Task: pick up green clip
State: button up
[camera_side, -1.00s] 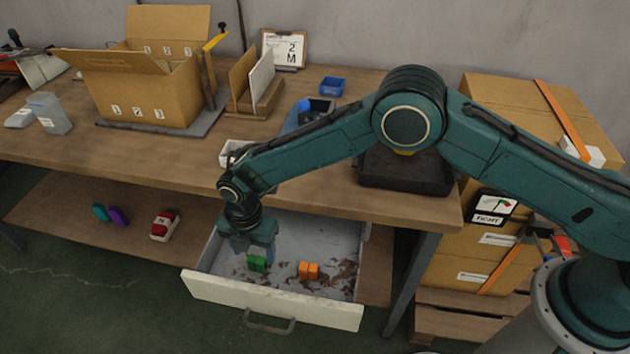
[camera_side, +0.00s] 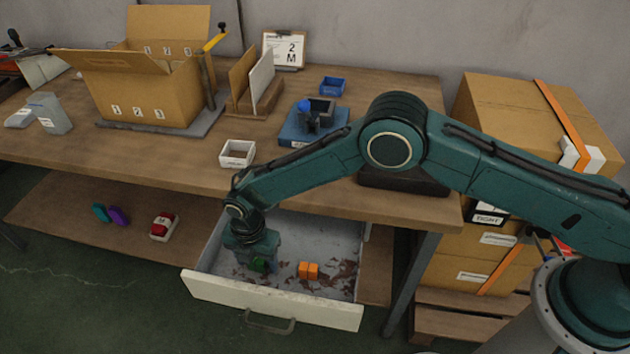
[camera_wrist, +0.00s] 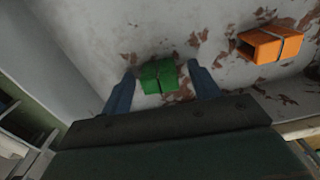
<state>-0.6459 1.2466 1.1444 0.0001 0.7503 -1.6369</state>
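The green clip (camera_wrist: 158,77) lies on the drawer floor in the wrist view. My gripper (camera_wrist: 162,84) is open, with one blue finger on each side of the clip. A gap shows between the clip and each finger. In the side view my gripper (camera_side: 258,262) is low inside the open drawer, and the green clip (camera_side: 259,265) is mostly hidden behind it.
An orange clip (camera_side: 308,270) lies to the right in the same drawer (camera_side: 270,302), whose walls stand around my gripper. The tabletop edge is above the drawer's back. Teal and purple clips (camera_side: 118,215) and a red-and-white object (camera_side: 163,226) are on the lower shelf.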

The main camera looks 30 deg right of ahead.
aim_at(256, 259)
jog(key=c, duration=1)
jog(key=shift+o, duration=0.2)
jog(key=shift+r, duration=0.1)
notch_tip(256, 259, up, 20)
dwell(0.4)
